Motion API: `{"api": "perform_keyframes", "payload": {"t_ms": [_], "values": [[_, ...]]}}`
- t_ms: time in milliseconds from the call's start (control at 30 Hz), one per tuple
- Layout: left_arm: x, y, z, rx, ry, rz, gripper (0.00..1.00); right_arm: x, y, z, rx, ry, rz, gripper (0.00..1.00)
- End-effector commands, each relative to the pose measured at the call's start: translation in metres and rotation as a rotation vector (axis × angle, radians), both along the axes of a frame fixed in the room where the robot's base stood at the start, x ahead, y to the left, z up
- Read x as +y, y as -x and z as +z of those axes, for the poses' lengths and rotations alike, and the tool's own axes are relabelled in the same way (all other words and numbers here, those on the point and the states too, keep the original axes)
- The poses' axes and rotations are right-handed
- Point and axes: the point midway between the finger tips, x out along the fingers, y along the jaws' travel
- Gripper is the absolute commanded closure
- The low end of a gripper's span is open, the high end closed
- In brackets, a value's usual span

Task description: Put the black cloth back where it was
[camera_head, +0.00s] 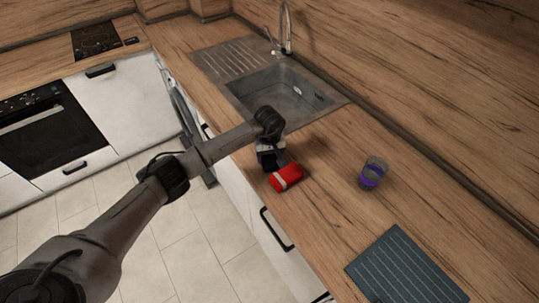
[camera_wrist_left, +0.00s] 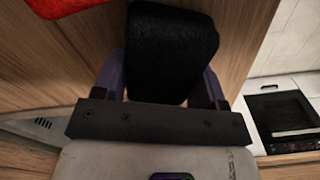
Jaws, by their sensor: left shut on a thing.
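The black cloth (camera_wrist_left: 172,50) is a dark, rounded, folded bundle between the two fingers of my left gripper in the left wrist view. My left gripper (camera_head: 272,160) is shut on it, low over the counter's front edge just before the sink in the head view. The arm and gripper mostly hide the cloth there. I cannot tell whether the cloth touches the counter. My right gripper is not in view.
A red bundle with a pale band (camera_head: 286,178) lies right beside the gripper. A purple-banded glass (camera_head: 373,172) stands to the right. A dark ribbed mat (camera_head: 405,268) lies nearer. The sink (camera_head: 275,92) and tap (camera_head: 287,28) are behind. Counter between glass and mat is clear.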

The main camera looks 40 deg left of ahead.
Motion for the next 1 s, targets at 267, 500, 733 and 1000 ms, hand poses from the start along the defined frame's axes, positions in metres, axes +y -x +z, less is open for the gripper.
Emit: {"api": "perform_keyframes", "payload": {"t_ms": [267,500,733,1000], "values": [[0.0,0.0,-0.003,0.0,0.0,0.0,0.2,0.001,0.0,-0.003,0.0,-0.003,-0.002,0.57],[0.0,0.0,-0.003,0.0,0.0,0.0,0.09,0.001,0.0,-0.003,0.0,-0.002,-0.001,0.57],[0.0,0.0,0.004,-0.001,0.0,0.0,0.09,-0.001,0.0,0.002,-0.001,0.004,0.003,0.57],[0.001,-0.001,0.05,-0.004,-0.002,-0.001,0.09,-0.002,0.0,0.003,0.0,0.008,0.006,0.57]]}}
